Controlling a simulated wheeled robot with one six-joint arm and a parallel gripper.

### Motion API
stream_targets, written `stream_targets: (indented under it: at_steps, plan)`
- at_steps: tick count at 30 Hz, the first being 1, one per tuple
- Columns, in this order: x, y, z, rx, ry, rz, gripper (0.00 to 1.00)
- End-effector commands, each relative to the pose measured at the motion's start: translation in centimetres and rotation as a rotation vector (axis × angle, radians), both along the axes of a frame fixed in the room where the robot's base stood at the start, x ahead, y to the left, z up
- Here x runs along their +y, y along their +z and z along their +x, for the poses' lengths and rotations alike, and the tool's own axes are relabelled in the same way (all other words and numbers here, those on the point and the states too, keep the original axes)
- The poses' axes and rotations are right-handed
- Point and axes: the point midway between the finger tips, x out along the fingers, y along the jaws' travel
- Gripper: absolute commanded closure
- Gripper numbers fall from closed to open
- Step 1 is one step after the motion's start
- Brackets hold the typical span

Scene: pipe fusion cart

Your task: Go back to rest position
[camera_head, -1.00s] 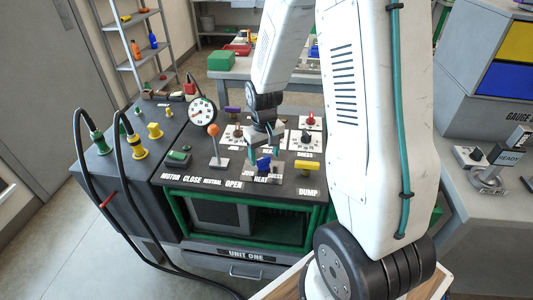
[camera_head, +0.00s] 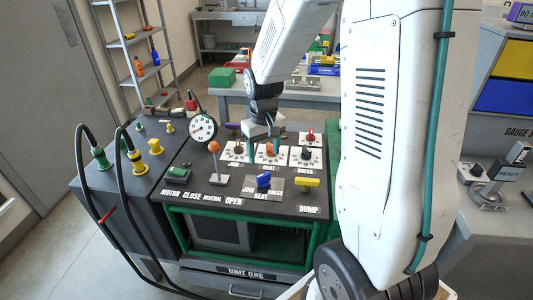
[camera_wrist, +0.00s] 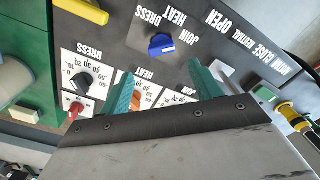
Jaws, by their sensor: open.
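My gripper (camera_head: 263,148) is over the control panel (camera_head: 207,185) of the cart, near the row of white dial plates, with nothing visible between its fingers. In the wrist view, my gripper (camera_wrist: 163,88) shows two green fingers spread apart. The blue selector knob (camera_head: 264,181) stands on its grey plate in front of the gripper; it also shows in the wrist view (camera_wrist: 161,44), beyond the fingertips. The orange knob (camera_head: 271,149) of the heat dial is close beside the fingers and partly hidden by one in the wrist view.
An orange-topped lever (camera_head: 214,147), a pressure gauge (camera_head: 202,128) and a yellow dump handle (camera_head: 307,182) stand up from the panel. Black hoses (camera_head: 88,190) loop at the left. A workbench (camera_head: 300,92) stands behind, and a grey side table (camera_head: 490,225) is at the right.

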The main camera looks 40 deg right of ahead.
Motion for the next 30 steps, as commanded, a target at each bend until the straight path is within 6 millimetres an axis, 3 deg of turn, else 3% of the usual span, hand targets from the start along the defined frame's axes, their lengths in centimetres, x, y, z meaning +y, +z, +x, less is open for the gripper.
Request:
stream_targets:
  at_steps: [14, 17, 30]
  plan:
    - [0.1, -0.1, -0.5, 0.023, -0.014, 0.007, 0.36]
    - [0.8, -0.2, -2.8, 0.098, -0.04, 0.025, 0.36]
    - [7.4, 10.1, -14.7, 0.13, -0.026, 0.018, 0.36]
